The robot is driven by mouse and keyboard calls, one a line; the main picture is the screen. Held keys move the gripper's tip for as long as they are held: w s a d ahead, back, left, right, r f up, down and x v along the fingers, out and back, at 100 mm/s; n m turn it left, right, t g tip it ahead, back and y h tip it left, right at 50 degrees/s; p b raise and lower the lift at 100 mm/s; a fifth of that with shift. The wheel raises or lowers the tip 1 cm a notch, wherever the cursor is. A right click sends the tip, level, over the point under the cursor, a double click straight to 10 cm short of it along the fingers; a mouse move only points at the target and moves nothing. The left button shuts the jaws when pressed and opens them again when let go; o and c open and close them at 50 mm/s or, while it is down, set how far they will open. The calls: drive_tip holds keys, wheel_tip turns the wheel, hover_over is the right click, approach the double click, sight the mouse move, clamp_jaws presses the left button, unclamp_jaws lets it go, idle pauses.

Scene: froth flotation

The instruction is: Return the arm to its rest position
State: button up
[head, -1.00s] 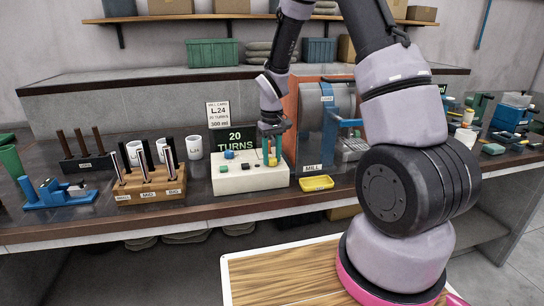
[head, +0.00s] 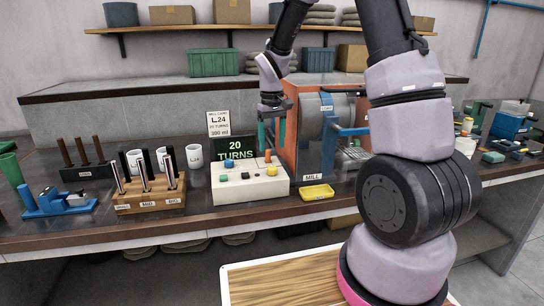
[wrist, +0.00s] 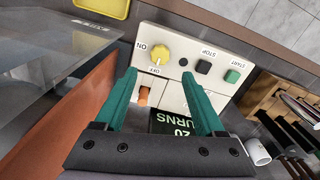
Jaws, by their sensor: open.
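My gripper (head: 271,133) is open and empty, its teal fingers hanging above the back right of the white control box in the head view. In the wrist view the gripper (wrist: 165,92) spans part of the control box (wrist: 215,62). The box carries a yellow knob (wrist: 159,54) between ON and OFF labels, a black STOP button (wrist: 204,67), a green START button (wrist: 232,76) and an orange switch (wrist: 144,95). The fingers look apart from these controls. My arm reaches from the right of the head view over the bench.
The grey mill (head: 318,135) stands just right of my gripper. A yellow tray (head: 317,192) lies before it. The sign reading 20 TURNS (head: 235,148) stands behind the box. A wooden rack (head: 150,195) with rods and several white cups stand left. Shelf boxes (head: 213,63) stand behind.

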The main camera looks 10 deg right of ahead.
drive_tip(key=shift+r, duration=1.2)
drive_tip(key=shift+r, duration=0.1)
drive_tip(key=s+d+r+m+t+y, duration=0.1)
drive_tip(key=s+d+r+m+t, duration=0.1)
drive_tip(key=s+r, duration=0.4)
drive_tip(key=s+d+r+m+t, duration=0.15)
drive_tip(key=s+r, duration=0.25)
drive_tip(key=r, duration=0.5)
drive_tip(key=s+d+r+m+t+y, duration=0.1)
drive_tip(key=s+r, duration=0.5)
drive_tip(key=s, duration=0.7)
drive_tip(key=shift+d+m+t, duration=0.6)
drive_tip(key=shift+m+t, duration=0.55)
drive_tip(key=shift+t, duration=0.2)
